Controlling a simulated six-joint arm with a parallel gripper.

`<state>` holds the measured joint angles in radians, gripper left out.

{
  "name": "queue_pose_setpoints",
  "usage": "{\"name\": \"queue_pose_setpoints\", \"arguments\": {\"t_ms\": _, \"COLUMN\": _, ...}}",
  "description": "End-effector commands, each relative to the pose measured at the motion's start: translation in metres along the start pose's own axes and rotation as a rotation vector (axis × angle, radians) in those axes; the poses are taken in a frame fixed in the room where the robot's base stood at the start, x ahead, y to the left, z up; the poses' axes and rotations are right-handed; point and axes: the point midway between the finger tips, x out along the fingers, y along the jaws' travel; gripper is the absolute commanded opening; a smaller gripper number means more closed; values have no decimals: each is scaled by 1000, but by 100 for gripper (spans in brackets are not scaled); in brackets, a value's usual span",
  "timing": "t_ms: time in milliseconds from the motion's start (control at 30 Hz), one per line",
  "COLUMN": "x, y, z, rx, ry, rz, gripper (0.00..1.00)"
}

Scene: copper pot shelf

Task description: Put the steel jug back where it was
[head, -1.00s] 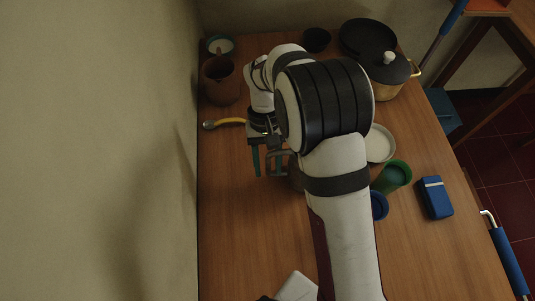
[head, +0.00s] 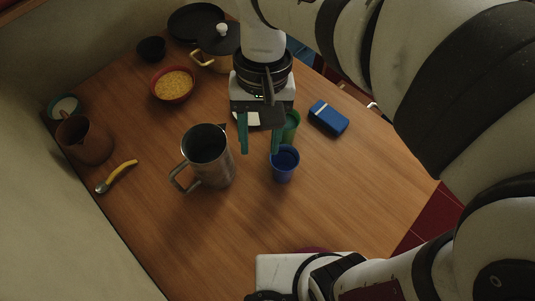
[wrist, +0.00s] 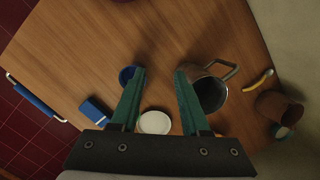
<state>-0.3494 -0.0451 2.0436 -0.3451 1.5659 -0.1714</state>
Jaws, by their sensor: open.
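The steel jug (head: 210,168) stands upright on the wooden table, its handle toward the lower left in the head view. In the wrist view the jug (wrist: 213,92) is just right of the right finger, its mouth facing the camera. My gripper (head: 260,148) is open and empty. It points down over the table, to the right of the jug in the head view. In the wrist view the space between its fingertips (wrist: 160,72) shows only bare table.
A blue cup (head: 284,166) and a green cup (head: 292,128) stand close to the gripper. A white dish (wrist: 155,122) is partly hidden. A blue box (head: 328,117), yellow-filled bowl (head: 172,85), yellow-handled spoon (head: 118,177) and brown pitcher (head: 85,140) stand farther off. The front table is clear.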

Motion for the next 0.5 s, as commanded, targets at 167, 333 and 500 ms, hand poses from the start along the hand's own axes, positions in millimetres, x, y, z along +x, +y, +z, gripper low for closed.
{"name": "queue_pose_setpoints", "arguments": {"t_ms": 167, "x": 30, "y": 65, "z": 69, "rx": 379, "ry": 117, "rz": -119, "gripper": 46}}
{"name": "queue_pose_setpoints", "arguments": {"t_ms": 333, "x": 48, "y": 74, "z": 87, "rx": 491, "ry": 150, "rz": -150, "gripper": 46}}
{"name": "queue_pose_setpoints", "arguments": {"t_ms": 500, "x": 48, "y": 74, "z": 87, "rx": 489, "ry": 148, "rz": -149, "gripper": 46}}
